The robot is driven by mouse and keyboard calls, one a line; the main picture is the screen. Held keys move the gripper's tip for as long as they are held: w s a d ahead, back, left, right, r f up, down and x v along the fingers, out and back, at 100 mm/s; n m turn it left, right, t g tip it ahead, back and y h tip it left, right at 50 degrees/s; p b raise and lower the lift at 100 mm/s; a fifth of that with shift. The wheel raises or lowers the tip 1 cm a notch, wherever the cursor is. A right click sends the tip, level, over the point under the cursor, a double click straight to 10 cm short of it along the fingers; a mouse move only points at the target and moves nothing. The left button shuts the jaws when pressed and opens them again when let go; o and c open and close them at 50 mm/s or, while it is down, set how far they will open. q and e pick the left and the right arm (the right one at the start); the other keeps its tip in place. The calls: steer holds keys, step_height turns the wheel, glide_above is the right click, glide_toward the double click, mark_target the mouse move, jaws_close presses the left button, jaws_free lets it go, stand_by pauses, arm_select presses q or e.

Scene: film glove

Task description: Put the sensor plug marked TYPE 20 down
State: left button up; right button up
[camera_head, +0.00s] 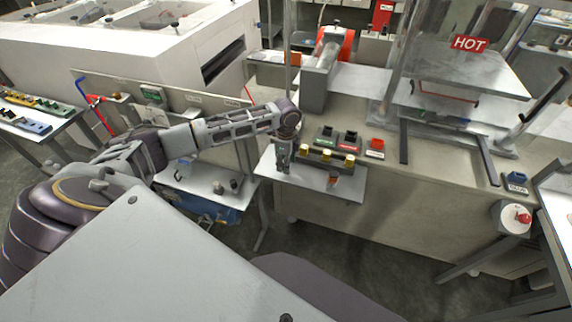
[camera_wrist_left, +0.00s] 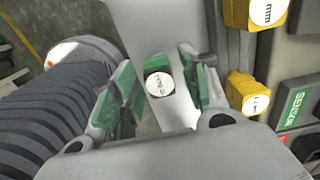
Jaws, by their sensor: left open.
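A plug (camera_wrist_left: 159,84) with a round white printed face and a green and dark rim shows between my left fingers in the left wrist view; its number is too small to read surely. It appears to be on the pale metal shelf (camera_head: 313,184). My left gripper (camera_wrist_left: 158,88) is open, with one green-padded finger on each side of the plug. In the head view my left gripper (camera_head: 283,160) points down at the shelf's left part, and the plug cannot be made out there. My right gripper is not in view.
Yellow-topped plugs (camera_head: 326,155) stand in a row right of the gripper; two show in the left wrist view (camera_wrist_left: 243,94). Behind them are dark blocks (camera_head: 350,140), one labelled SENSOR (camera_wrist_left: 296,103).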

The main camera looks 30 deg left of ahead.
arm_select(q)
step_height(320, 180, up, 11)
steer(key=shift+f+b, duration=0.2)
steer(key=shift+b, duration=0.15)
stand_by(1.8)
